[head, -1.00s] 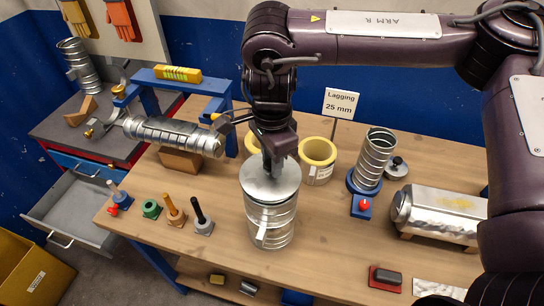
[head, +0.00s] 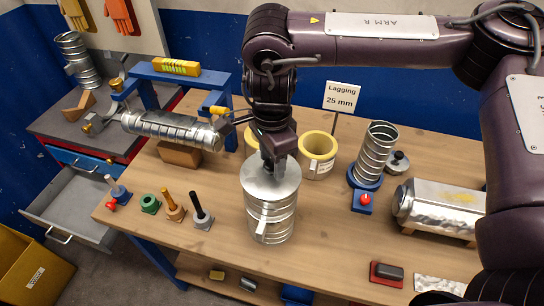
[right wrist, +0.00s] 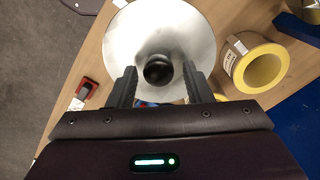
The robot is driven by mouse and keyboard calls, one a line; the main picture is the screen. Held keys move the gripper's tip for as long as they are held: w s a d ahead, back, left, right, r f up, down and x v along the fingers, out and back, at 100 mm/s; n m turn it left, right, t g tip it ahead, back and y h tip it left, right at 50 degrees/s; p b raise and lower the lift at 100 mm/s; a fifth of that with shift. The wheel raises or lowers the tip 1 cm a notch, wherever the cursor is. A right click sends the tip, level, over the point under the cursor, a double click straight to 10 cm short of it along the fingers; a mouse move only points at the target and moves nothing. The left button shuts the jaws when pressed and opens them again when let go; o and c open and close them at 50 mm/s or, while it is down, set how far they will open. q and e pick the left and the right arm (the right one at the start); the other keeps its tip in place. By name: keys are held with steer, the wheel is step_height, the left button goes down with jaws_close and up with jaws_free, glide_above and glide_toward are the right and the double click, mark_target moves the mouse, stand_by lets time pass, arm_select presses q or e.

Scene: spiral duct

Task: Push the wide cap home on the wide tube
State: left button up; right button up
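The wide tube (head: 268,226) stands upright on the workbench, a ribbed silver duct with a small tab on its front. The wide cap (head: 262,186), a round silver disc, lies over its top; I cannot tell how far down it sits. In the right wrist view the cap (right wrist: 125,45) has a black round knob (right wrist: 158,70) at its middle. My right gripper (head: 277,162) is above the cap. Its fingers (right wrist: 159,85) are apart, one on each side of the knob, with gaps showing. My left gripper is in neither view.
Two yellow lagging rings stand behind the tube, the nearer one (head: 317,153) to its right. A spiral duct (head: 376,152) and a red button (head: 366,199) are further right. Several small tools, one black-handled (head: 200,214), stand left. A horizontal duct (head: 170,131) lies behind them.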

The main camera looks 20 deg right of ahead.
mark_target(272, 162)
steer(key=shift+o, duration=0.5)
steer(key=shift+r, duration=0.1)
steer(key=shift+r+b, duration=0.45)
steer(key=shift+r, duration=3.35)
